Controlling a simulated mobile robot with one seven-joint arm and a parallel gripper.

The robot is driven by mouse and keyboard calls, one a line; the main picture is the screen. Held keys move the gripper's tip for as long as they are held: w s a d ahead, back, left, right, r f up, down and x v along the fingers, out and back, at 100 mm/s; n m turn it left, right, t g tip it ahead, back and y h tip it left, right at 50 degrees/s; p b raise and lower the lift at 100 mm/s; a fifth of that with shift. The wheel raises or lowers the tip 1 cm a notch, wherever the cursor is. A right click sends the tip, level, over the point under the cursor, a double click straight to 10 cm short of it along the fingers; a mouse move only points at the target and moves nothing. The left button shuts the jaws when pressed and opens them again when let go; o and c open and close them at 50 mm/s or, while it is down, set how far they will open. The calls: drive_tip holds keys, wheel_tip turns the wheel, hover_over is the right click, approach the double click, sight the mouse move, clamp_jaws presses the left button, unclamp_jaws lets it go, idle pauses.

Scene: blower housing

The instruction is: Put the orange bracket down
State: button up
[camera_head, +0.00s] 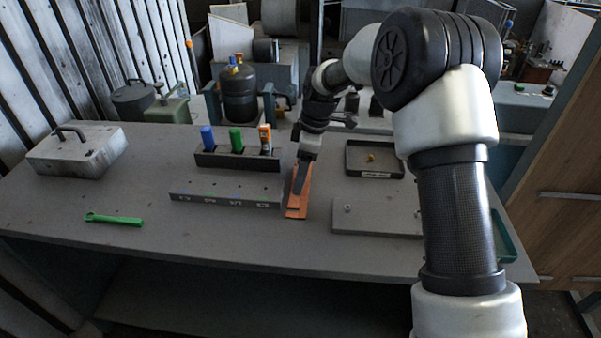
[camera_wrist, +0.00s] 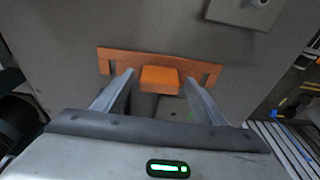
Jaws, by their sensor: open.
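The orange bracket (camera_head: 298,196) lies on the grey table (camera_head: 150,240), just right of the long grey block with marked slots. My gripper (camera_head: 301,180) is directly over it, pointing down. In the wrist view the bracket (camera_wrist: 110,57) is a flat strip with slotted ends and a raised orange block (camera_wrist: 159,79) in its middle. My open fingers (camera_wrist: 158,82) stand on either side of the raised block, with gaps showing on both sides. Whether the bracket lies fully flat on the table is hard to tell.
The grey slotted block (camera_head: 226,194) is close on the left. A grey plate (camera_head: 375,219) with a small knob is at right. A dark tray (camera_head: 375,173) and a rack (camera_head: 238,163) with coloured tubes stand behind. A green tool (camera_head: 114,219) lies far left.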

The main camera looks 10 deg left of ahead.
sight(308, 187)
drive_tip(key=s+d+r+m+t+p, duration=0.1)
drive_tip(key=s+d+r+m, duration=0.2)
drive_tip(key=r, duration=0.7)
drive_tip(key=s+d+r+m+t, duration=0.1)
drive_tip(key=s+d+r, duration=0.3)
drive_tip(key=r, duration=0.6)
drive_tip(key=s+d+r+m+t+h, duration=0.1)
drive_tip(key=s+d+r+m, duration=0.1)
drive_tip(key=s+d+m, duration=0.45)
drive_tip(key=s+d+r+m+t+h, duration=0.1)
drive_tip(key=s+d+r+m+t, duration=0.2)
drive_tip(key=s, duration=0.6)
drive_tip(key=s+d+f+m, duration=0.4)
drive_tip(key=s+m, duration=0.1)
drive_tip(key=s, duration=0.2)
wheel_tip(308, 187, up, 6)
drive_tip(key=g+p, duration=0.1)
drive_tip(key=p, duration=0.8)
drive_tip(key=shift+d+g, duration=0.15)
drive_tip(key=shift+g, duration=0.25)
